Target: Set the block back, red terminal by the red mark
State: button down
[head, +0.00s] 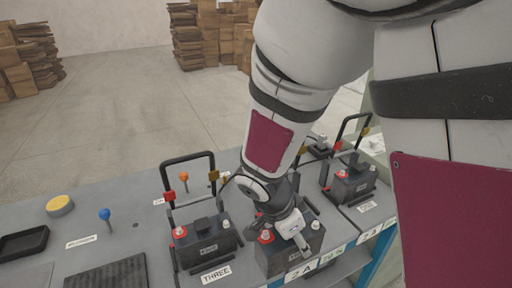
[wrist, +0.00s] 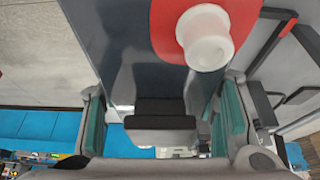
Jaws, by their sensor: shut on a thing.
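The held block is a dark grey battery block (head: 285,254) in the front row, right of the block labelled THREE. My gripper (head: 289,222) is over its top and shut on it. Its red terminal (head: 266,237) is on the left in the head view, and a pale terminal (head: 315,226) is on the right. In the wrist view my gripper (wrist: 160,120) straddles a dark grip on the block, with the red terminal (wrist: 205,35) at the top. I cannot tell whether the block is lifted. The red mark for this place is not clearly visible; my arm hides part of the area behind.
The block labelled THREE (head: 206,245) stands close on the left, under a black frame with red and yellow clips. Another block (head: 350,186) stands to the right behind. A blue knob (head: 105,214), yellow button (head: 60,205) and black tray (head: 22,244) are further left.

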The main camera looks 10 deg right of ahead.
jog(key=shift+w+d, duration=0.3)
jog(key=shift+w, duration=0.1)
jog(key=shift+w+d+f+b, duration=0.2)
jog(key=shift+w+d+f, duration=0.55)
jog(key=shift+w, duration=1.7)
jog(key=shift+w+d+f+b, duration=0.15)
jog(key=shift+w+d+f, duration=0.6)
jog(key=shift+w, duration=1.75)
jog(key=shift+w+d+f+b, duration=0.2)
jog(key=shift+w+d+f, duration=0.55)
jog(key=shift+w, duration=1.7)
jog(key=shift+a+f, duration=0.15)
jog(key=shift+f, duration=0.1)
jog(key=c, duration=0.6)
grip_release()
jog(key=shift+f, duration=0.1)
